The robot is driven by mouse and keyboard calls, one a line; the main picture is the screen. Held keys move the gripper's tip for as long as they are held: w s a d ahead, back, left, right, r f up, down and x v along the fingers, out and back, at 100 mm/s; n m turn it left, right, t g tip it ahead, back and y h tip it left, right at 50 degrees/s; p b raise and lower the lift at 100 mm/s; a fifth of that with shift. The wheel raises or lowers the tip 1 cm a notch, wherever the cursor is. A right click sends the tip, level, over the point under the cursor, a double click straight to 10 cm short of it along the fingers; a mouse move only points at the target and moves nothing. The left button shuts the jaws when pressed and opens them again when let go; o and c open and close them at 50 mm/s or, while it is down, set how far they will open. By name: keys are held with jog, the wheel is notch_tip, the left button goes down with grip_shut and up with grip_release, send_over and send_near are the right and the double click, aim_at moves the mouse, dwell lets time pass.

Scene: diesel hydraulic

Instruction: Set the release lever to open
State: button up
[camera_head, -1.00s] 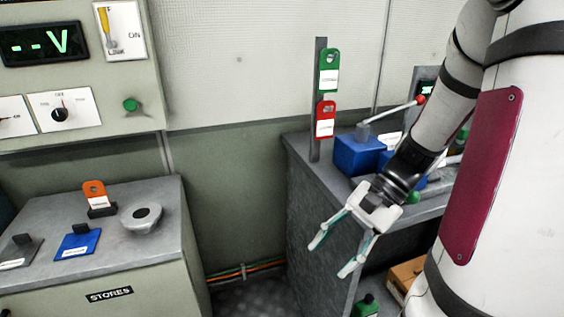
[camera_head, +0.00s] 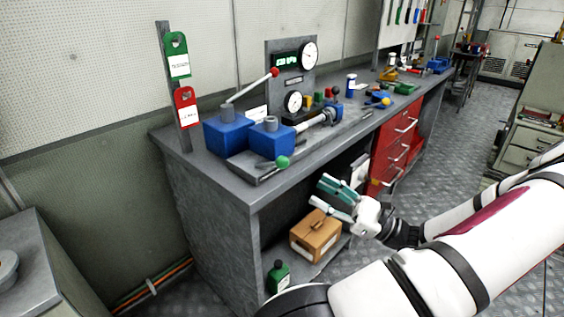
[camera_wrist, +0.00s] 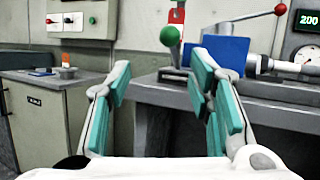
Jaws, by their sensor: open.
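A short lever with a green ball knob (camera_head: 282,162) sits at the front edge of the grey bench, in front of two blue blocks; it is likely the release lever, but no label on it is readable. The green knob also shows in the wrist view (camera_wrist: 170,37), above and between my fingers. A long pale lever with a red knob (camera_head: 274,72) slopes up to the right from the left blue block (camera_head: 225,138). My gripper (camera_head: 322,193) is open and empty, in front of the bench, right of and below the green knob, apart from it.
The grey bench (camera_head: 190,165) carries gauges (camera_head: 309,55) and small tools. Green and red tags (camera_head: 187,106) hang on a post at its left end. A cardboard box (camera_head: 316,236) and a green bottle (camera_head: 278,277) stand below. Floor to the right is clear.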

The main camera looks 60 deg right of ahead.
aim_at(282, 160)
jog(key=shift+m+t+h, duration=0.3)
jog(key=shift+m+h, duration=0.1)
jog(key=shift+h, duration=0.3)
jog(key=x, duration=0.4)
jog(key=b+x, duration=0.1)
jog(key=x, duration=0.7)
jog(key=shift+w+d+r, duration=0.2)
jog(key=shift+d+r, duration=0.1)
jog(key=shift+r, duration=0.1)
jog(key=shift+c, duration=0.2)
grip_shut()
